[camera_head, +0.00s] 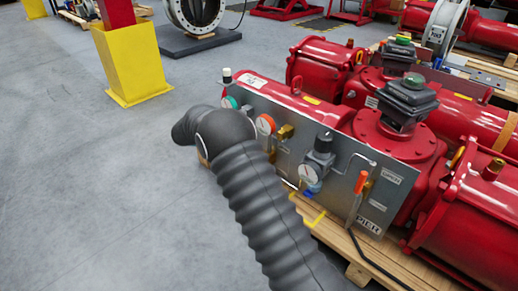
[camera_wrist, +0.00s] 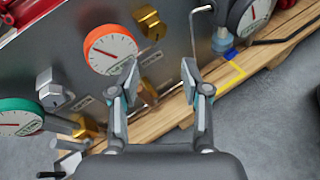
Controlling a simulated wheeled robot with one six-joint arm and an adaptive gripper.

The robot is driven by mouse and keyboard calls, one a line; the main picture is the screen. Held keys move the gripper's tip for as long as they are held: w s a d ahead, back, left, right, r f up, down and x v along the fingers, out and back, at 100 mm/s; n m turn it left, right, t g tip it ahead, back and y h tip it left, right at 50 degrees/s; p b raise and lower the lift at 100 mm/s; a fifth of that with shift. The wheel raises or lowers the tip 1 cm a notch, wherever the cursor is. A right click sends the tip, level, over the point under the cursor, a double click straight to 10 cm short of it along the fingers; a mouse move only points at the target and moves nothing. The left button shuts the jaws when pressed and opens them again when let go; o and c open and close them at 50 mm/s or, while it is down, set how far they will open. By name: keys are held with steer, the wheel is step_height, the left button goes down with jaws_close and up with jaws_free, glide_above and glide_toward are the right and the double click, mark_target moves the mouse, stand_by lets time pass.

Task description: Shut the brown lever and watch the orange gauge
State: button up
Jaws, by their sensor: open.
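The orange gauge (camera_head: 265,124) is on the grey metal panel of the red actuator. In the head view my gripper is hidden behind my dark arm.
A green gauge (camera_wrist: 20,116), brass fittings (camera_wrist: 148,22) and a yellow lever (camera_wrist: 234,76) are close by. An orange-red handle (camera_head: 361,182) stands at the panel's right. The actuator rests on a wooden pallet (camera_head: 340,240). The floor to the left is open up to a yellow post base (camera_head: 133,65).

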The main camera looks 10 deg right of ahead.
steer(key=w+a+f+n+t+h, duration=0.2)
steer(key=a+f, duration=0.1)
steer(key=f, duration=0.3)
steer(key=w+a+f+n+t+h, duration=0.1)
steer(key=w+a+f+n, duration=0.2)
steer(key=f, duration=0.4)
steer(key=x, duration=1.2)
steer(key=shift+s+d+r, duration=0.2)
steer(key=shift+d, duration=0.05)
jaws_close()
